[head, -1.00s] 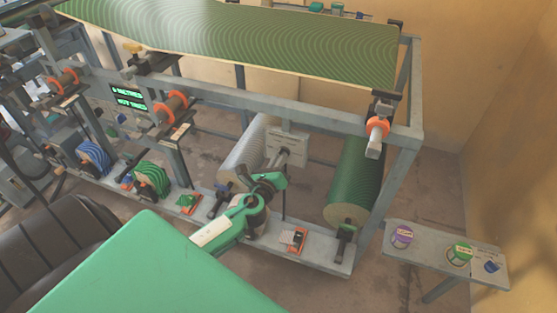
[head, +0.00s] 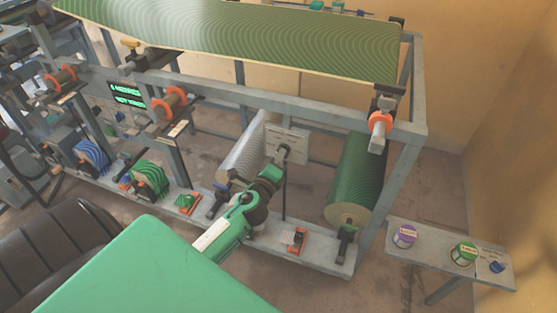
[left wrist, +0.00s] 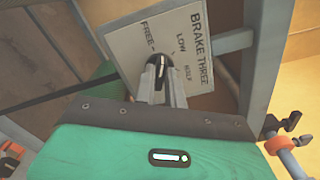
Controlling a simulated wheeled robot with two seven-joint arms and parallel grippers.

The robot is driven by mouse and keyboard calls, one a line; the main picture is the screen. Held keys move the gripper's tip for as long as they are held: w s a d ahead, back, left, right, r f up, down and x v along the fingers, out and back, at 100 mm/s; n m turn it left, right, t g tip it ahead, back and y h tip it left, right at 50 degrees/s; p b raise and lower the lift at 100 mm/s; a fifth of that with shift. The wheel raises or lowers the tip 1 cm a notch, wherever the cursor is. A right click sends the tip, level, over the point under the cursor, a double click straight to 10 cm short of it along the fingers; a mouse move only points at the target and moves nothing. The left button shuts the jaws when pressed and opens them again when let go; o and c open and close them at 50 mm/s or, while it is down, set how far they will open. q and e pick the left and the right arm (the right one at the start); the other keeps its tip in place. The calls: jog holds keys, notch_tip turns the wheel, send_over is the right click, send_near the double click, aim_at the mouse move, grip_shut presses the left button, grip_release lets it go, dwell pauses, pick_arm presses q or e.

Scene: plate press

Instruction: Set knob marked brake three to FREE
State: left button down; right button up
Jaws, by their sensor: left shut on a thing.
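The panel also shows in the head view (head: 288,142), on the lower frame between two rolls. My left gripper (left wrist: 160,84) is shut on the knob, one finger on each side. In the head view it reaches up to the panel (head: 279,166) and hides much of the knob. The white line points roughly up toward FREE and LOW; I cannot tell exactly which mark it meets. My right gripper is not in view.
A silver roll (head: 244,150) is left of the panel and a green roll (head: 358,180) right of it. An upright post (left wrist: 255,60) passes close to the panel. A side shelf (head: 425,243) with purple and green cans stands at the right.

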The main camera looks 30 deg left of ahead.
pick_arm(q)
jog(key=shift+f+n, duration=0.15)
jog(key=shift+n, duration=2.55)
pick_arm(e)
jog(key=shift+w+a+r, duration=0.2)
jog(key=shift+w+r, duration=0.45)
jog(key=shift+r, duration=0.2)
pick_arm(q)
jog(key=c, duration=1.5)
grip_release()
jog(key=shift+o, duration=0.2)
jog(key=shift+s, duration=0.1)
